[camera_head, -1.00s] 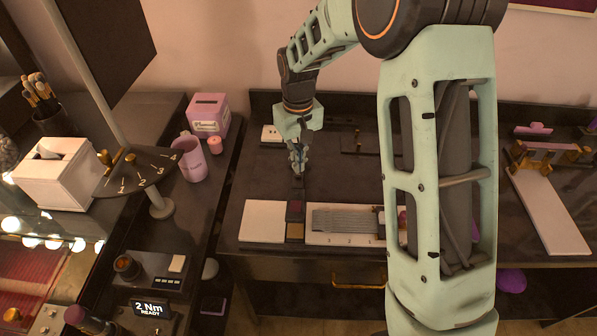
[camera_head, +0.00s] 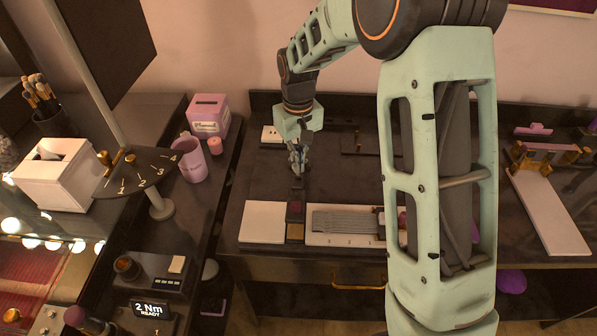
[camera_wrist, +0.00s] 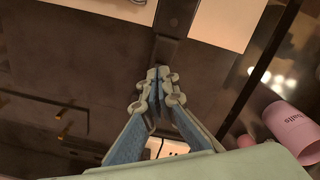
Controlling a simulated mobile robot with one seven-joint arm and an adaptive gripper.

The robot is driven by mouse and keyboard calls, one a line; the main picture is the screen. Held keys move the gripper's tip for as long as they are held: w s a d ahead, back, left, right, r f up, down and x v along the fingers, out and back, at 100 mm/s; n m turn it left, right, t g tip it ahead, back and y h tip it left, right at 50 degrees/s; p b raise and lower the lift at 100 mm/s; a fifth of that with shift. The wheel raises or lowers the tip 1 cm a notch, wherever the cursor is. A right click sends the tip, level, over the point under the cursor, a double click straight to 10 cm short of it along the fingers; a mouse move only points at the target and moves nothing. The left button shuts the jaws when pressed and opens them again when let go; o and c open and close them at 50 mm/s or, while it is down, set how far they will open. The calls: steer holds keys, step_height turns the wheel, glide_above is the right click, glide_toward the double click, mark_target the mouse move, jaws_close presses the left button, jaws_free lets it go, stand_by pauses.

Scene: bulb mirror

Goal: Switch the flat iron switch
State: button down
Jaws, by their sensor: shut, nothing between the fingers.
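My gripper (camera_head: 297,173) points down over the dark counter, its fingers together and empty. In the wrist view its fingertips (camera_wrist: 158,80) are over a narrow dark bar (camera_wrist: 165,50), which runs toward a dark block between pale panels. I cannot tell whether the tips touch the bar. In the head view this dark block with a reddish top (camera_head: 295,211) is in front of the gripper. I cannot clearly pick out the flat iron or its switch; the fingers hide part of what is beneath them.
A white panel (camera_head: 262,222) and a numbered tray (camera_head: 320,239) with a grey ribbed piece (camera_head: 345,221) flank the block. A white outlet plate (camera_head: 270,134) is behind the gripper. A pink cup (camera_head: 192,160) stands left. My arm hides part of the counter's right side.

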mark_target(298, 175)
steer(key=shift+f+b, duration=1.1)
steer(key=shift+f, duration=0.4)
stand_by(0.6)
steer(key=shift+r+p, duration=2.4)
steer(key=shift+r, duration=1.2)
